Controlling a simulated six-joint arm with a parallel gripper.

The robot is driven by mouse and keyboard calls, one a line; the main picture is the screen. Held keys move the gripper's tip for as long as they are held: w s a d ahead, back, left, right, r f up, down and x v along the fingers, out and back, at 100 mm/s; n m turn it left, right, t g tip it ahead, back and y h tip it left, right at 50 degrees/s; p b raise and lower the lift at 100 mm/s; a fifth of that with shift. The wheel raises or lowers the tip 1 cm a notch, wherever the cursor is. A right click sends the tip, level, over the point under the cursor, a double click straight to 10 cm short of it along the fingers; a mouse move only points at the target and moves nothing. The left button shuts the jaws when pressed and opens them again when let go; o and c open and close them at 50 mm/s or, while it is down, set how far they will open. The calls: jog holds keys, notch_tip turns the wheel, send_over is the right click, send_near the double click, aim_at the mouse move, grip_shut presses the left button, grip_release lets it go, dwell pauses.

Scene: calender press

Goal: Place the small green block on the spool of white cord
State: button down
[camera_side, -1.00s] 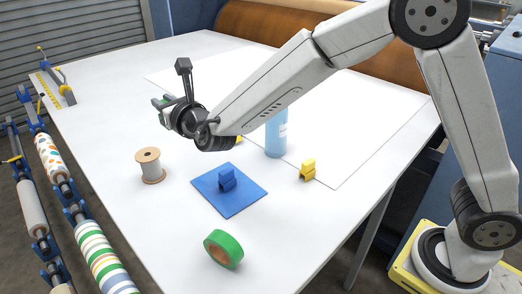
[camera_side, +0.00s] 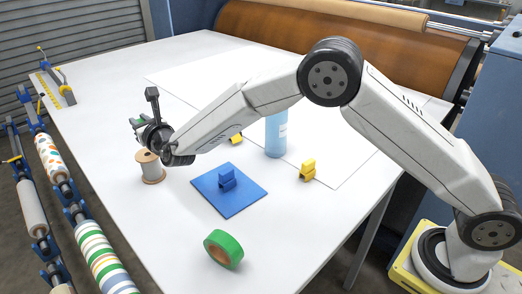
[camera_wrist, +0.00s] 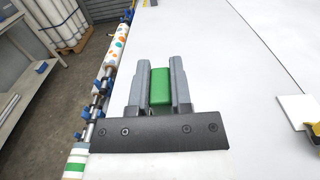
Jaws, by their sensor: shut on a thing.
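The small green block (camera_wrist: 160,88) is between the two grey fingers of my gripper (camera_wrist: 160,75) in the wrist view. In the side view my gripper (camera_side: 138,123) is shut on it, and the block is mostly hidden. The spool of white cord (camera_side: 152,173) stands upright on the table, with a tan top flange. My gripper is in the air just above and behind the spool in the side picture, and my wrist covers part of its top. The spool is not seen in the wrist view.
A blue block (camera_side: 227,178) sits on a blue square mat (camera_side: 236,203). A green tape roll (camera_side: 223,249), a blue bottle (camera_side: 276,133) and yellow blocks (camera_side: 307,170) stand on the white table (camera_side: 110,110). Patterned rolls (camera_side: 93,250) line the left edge.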

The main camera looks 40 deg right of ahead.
jog(key=shift+w+f, duration=0.35)
jog(key=shift+a, duration=0.1)
jog(key=shift+w+f, duration=0.25)
jog(key=shift+f, duration=1.6)
jog(key=shift+f, duration=0.1)
jog(key=c, duration=0.5)
grip_release()
jog(key=shift+c, duration=0.2)
jog(key=shift+s, duration=0.1)
jog(key=s, duration=1.2)
